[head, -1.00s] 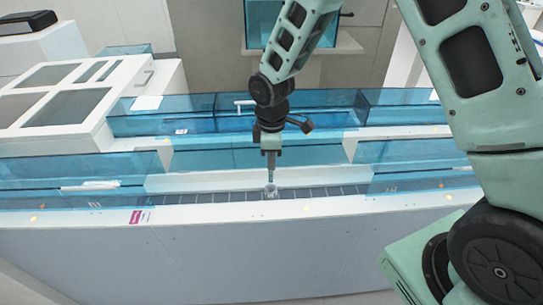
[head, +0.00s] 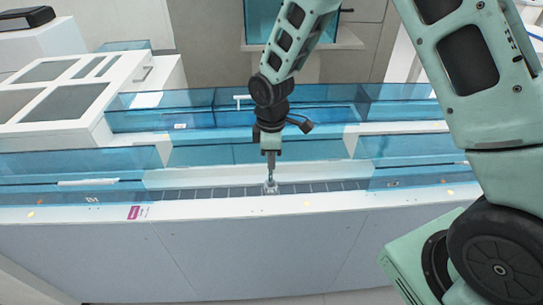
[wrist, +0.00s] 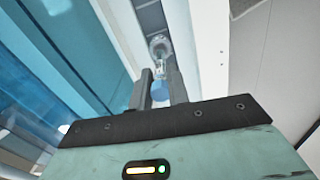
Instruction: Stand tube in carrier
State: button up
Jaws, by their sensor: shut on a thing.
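My gripper (head: 270,178) points straight down over the track and is shut on a tube (wrist: 159,72). The tube has a blue cap (wrist: 159,92), which sits between the two fingertips in the wrist view. The carrier (wrist: 160,47) is a small pale round holder in the track, at the tube's far end. The carrier also shows just under my gripper in the head view (head: 271,188). The tube's lower end is at the carrier's mouth; I cannot tell how deep it reaches inside.
The dark track (head: 220,193) runs left to right along the white bench's front edge. Blue clear covers (head: 75,163) flank this open stretch, with more behind. A white cabinet (head: 125,90) stands at the back left.

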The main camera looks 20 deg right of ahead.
jog(key=shift+f, duration=0.65)
dwell(0.5)
jog(key=shift+f, duration=0.25)
jog(key=shift+f+b, duration=0.15)
jog(key=shift+b, duration=0.15)
jog(key=shift+f, duration=0.3)
dwell(0.3)
jog(key=o, duration=0.9)
